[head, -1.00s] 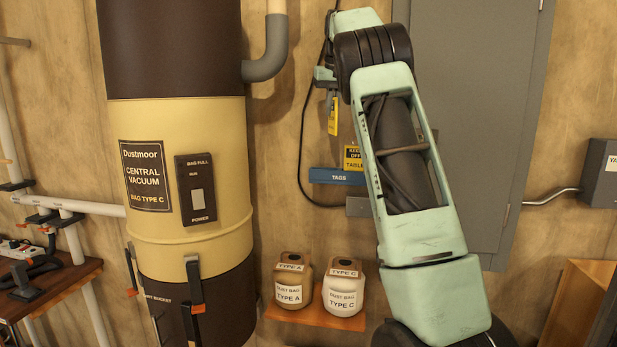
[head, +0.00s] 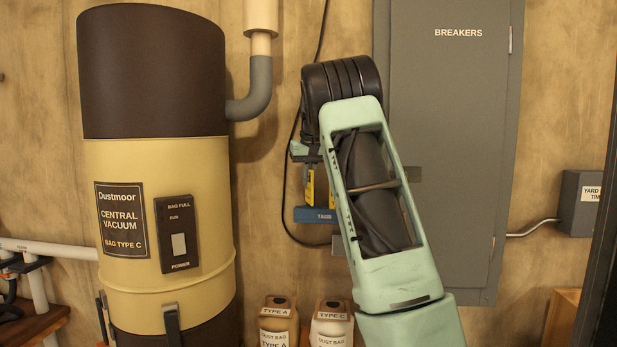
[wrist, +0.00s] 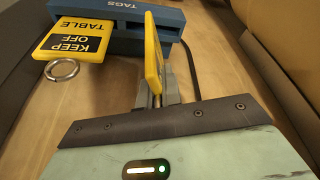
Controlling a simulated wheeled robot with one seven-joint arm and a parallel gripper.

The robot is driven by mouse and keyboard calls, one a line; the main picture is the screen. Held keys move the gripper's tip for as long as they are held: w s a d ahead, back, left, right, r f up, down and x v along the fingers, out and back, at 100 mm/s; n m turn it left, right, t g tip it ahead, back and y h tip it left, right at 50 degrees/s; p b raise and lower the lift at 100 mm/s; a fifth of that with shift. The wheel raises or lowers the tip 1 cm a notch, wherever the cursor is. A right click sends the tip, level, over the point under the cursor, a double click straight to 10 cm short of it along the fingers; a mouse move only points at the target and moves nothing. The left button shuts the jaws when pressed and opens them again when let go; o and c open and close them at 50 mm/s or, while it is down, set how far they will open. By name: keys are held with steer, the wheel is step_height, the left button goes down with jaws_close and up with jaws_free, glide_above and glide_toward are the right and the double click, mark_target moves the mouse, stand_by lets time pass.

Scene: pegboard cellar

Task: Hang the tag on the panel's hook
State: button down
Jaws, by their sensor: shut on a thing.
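My gripper (wrist: 157,92) is shut on a yellow tag (wrist: 153,50), seen nearly edge-on in the wrist view. In the head view the gripper (head: 308,155) is partly hidden by my arm, and the held tag (head: 309,186) shows just above the blue rack marked TAGS (head: 315,215). I cannot tell whether the tag touches the rack (wrist: 120,15). The grey panel marked BREAKERS (head: 450,130) is on the wall to the right, partly behind my arm. I cannot make out its hook.
Another yellow tag reading KEEP OFF TABLE (wrist: 75,40), with a metal ring (wrist: 62,70), is at the rack, left of the held tag. The vacuum canister (head: 155,170) stands left. Two dust bag containers (head: 278,320) are below. A black cable hangs behind the rack.

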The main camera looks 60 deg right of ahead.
steer(key=shift+f, duration=0.2)
steer(key=shift+f+b, duration=0.3)
steer(key=shift+f, duration=0.1)
steer(key=c, duration=1.6)
jaws_free()
steer(key=shift+r, duration=0.15)
steer(key=shift+s+r, duration=0.1)
steer(key=shift+r, duration=0.55)
steer(key=b+v, duration=0.1)
steer(key=v, duration=1)
steer(key=shift+r, duration=0.15)
steer(key=shift+a, duration=0.1)
